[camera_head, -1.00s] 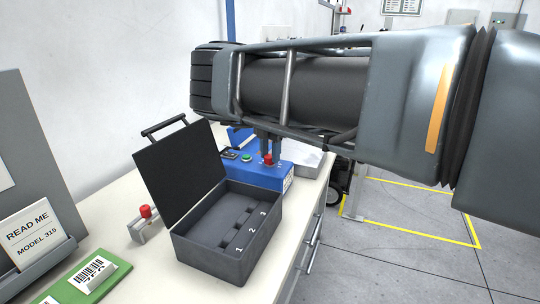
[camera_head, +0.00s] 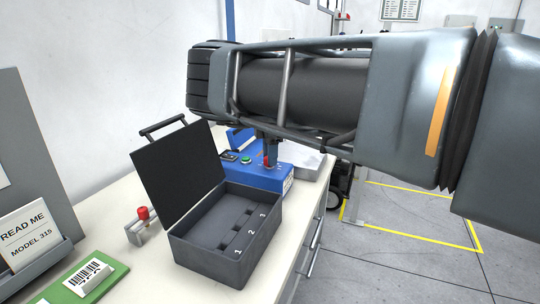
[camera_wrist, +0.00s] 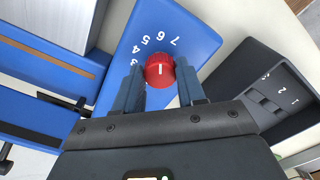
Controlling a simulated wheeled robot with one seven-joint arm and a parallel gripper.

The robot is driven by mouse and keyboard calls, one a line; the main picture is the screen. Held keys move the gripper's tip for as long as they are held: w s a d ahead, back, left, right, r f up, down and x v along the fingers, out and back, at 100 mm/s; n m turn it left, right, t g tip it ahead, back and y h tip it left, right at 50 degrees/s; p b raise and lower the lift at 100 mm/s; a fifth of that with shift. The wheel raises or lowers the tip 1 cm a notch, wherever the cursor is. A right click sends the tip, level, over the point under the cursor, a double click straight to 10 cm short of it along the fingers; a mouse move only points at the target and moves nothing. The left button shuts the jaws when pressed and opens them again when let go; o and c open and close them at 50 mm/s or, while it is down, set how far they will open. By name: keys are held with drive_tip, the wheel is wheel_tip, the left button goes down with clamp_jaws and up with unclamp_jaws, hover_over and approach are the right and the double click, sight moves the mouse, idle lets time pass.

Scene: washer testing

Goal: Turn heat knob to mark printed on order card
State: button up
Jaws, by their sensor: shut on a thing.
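The red heat knob (camera_wrist: 159,70) sits on a blue unit (camera_wrist: 205,38) with white numbers around it; 4 to 7 read clearly, others are partly hidden by a finger. A short white line shows on the knob's top. My gripper (camera_wrist: 158,66) is shut on the knob, a finger on each side. In the head view my gripper (camera_head: 268,150) points down at the blue unit (camera_head: 262,177) and partly hides the knob. A white card (camera_head: 25,232) reading "READ ME MODEL 315" stands at left; I see no heat mark on it.
An open dark case (camera_head: 212,255) with slots numbered 1 to 3 stands in front of the blue unit; it also shows at right in the wrist view (camera_wrist: 262,62). A small red-topped fixture (camera_head: 141,226) and a green tray (camera_head: 112,277) are left of it.

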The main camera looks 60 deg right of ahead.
idle(0.3)
drive_tip(key=o, duration=1.1)
drive_tip(key=shift+c, duration=0.2)
drive_tip(key=shift+r, duration=0.15)
wheel_tip(320, 180, up, 8)
drive_tip(key=shift+f+b, duration=0.2)
drive_tip(key=shift+b, duration=0.1)
drive_tip(key=shift+f, duration=0.1)
